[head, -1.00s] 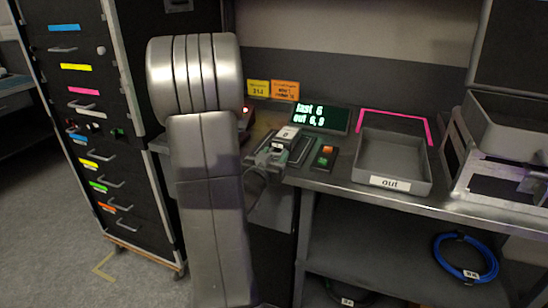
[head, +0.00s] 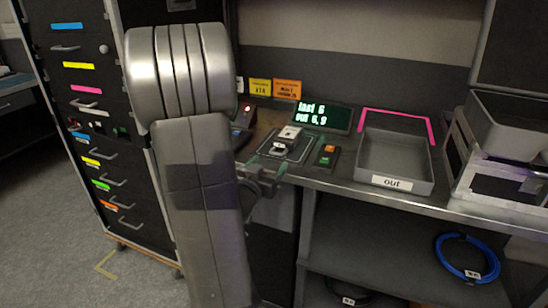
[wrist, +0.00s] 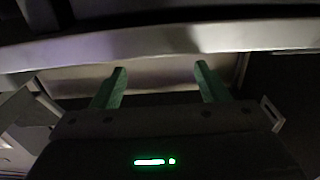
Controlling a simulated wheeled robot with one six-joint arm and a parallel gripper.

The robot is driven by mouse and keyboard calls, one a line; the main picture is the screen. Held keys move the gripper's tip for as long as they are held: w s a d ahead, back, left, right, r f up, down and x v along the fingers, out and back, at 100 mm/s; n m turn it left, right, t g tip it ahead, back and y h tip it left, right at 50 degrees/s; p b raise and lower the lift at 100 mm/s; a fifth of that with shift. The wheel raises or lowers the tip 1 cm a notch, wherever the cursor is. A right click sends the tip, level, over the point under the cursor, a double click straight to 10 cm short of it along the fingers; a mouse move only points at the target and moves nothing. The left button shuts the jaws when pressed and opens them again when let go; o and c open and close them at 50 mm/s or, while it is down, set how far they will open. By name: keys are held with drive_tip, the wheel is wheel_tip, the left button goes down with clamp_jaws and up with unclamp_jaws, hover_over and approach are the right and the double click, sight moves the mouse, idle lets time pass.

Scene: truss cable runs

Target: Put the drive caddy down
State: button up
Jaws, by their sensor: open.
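The drive caddy (head: 289,133), a small dark block with a pale label on top, rests on a dark pad with a light outline (head: 304,150) on the bench in the head view. My gripper (head: 265,170) is open and empty, in front of the pad near the bench's front edge, apart from the caddy. In the wrist view the two green fingers of my gripper (wrist: 160,70) are spread with nothing between them, facing a pale bench edge (wrist: 160,45). The caddy cannot be made out in the wrist view.
A box with orange and green buttons (head: 326,156) stands right of the pad, below a display (head: 323,117) reading "last 6, out 6,9". An empty "out" tray (head: 425,187) is further right. A black drawer cabinet (head: 75,125) stands left. Blue cable (head: 440,262) lies on the lower shelf.

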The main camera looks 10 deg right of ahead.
drive_tip(key=v, duration=0.5)
drive_tip(key=shift+s+a, duration=0.2)
drive_tip(key=shift+s, duration=0.05)
